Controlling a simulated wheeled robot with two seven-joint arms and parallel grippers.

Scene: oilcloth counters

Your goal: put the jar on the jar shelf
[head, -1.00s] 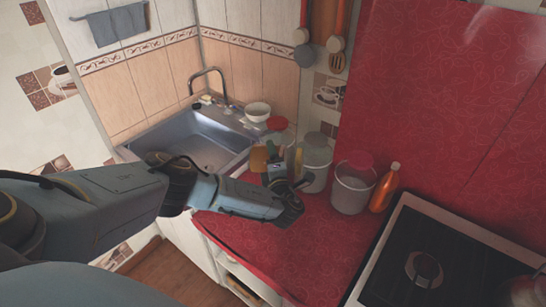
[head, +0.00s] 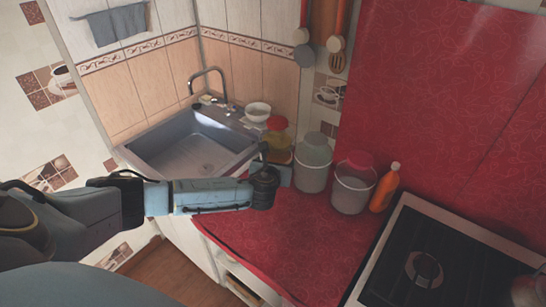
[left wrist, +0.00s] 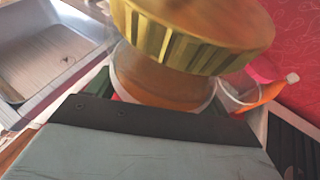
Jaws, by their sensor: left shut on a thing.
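The jar has a ribbed gold lid (left wrist: 195,40) and an amber body (left wrist: 160,82), large in the left wrist view. My left gripper (head: 278,174) is shut on the jar's body, below the lid. In the head view the jar's yellow lid (head: 278,140) shows just behind the gripper, at the back of the red counter near the sink. The gripper hides most of its body. The jar looks roughly upright; I cannot tell whether its base touches the counter. No shelf is clearly identifiable as the jar shelf. My right gripper is not in view.
A red lid (head: 277,122) shows behind the held jar. A grey-lidded canister (head: 313,168), a pink-lidded canister (head: 352,190) and an orange bottle (head: 384,187) stand to the right. The sink (head: 190,150) is left, the stove (head: 430,265) right. The front red counter (head: 285,240) is clear.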

